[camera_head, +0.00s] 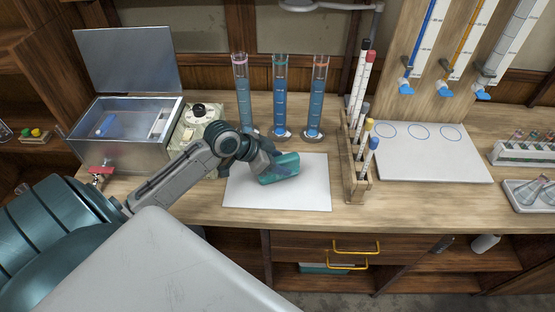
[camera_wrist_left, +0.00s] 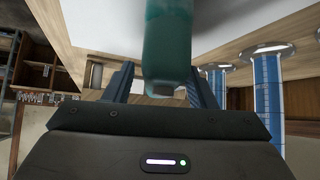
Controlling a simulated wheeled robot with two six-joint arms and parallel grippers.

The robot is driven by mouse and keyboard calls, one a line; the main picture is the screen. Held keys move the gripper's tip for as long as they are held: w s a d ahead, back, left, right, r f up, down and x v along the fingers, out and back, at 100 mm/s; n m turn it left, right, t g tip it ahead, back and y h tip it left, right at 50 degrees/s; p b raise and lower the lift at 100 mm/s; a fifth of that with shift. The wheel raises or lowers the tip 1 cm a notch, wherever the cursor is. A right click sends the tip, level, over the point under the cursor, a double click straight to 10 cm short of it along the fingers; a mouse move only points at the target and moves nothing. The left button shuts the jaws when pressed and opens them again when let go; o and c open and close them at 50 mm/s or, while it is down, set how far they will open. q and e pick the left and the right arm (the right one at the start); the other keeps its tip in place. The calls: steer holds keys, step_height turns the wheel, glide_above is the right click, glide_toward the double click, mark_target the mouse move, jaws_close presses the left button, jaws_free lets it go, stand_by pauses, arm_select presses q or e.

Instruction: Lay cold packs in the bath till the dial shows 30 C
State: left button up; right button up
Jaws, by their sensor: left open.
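A teal cold pack (camera_head: 283,168) lies on the white mat (camera_head: 305,197) at the middle of the bench. My left gripper (camera_head: 268,170) is at the pack, with its jaws open. In the left wrist view, the teal pack (camera_wrist_left: 168,45) shows between the two spread fingers (camera_wrist_left: 165,88); contact cannot be told. The metal bath (camera_head: 125,154) stands at the left with its lid raised. A blue pack (camera_head: 105,125) is inside it. A pale box with a black dial or knob (camera_head: 199,110) stands beside the bath; its reading is too small to tell. My right gripper is out of view.
Three tall cylinders with blue contents (camera_head: 280,95) stand behind the mat. A wooden rack of tubes (camera_head: 357,170) stands right of it. A red tap (camera_head: 100,170) juts from the bath's front. A white board with blue circles (camera_head: 420,165) lies farther right.

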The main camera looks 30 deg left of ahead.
arm_select(q)
steer(key=shift+r, duration=0.15)
steer(key=shift+s+a+r, duration=0.25)
steer(key=shift+s+a, duration=0.05)
steer(key=v, duration=0.5)
steer(key=shift+s+b, duration=0.1)
steer(key=shift+b, duration=0.2)
steer(key=p+v, duration=0.3)
steer(key=v, duration=0.2)
steer(key=shift+s+a+r+p, duration=0.1)
steer(key=shift+a+r+p, duration=0.05)
steer(key=shift+r+p, duration=0.25)
steer(key=shift+o, duration=0.4)
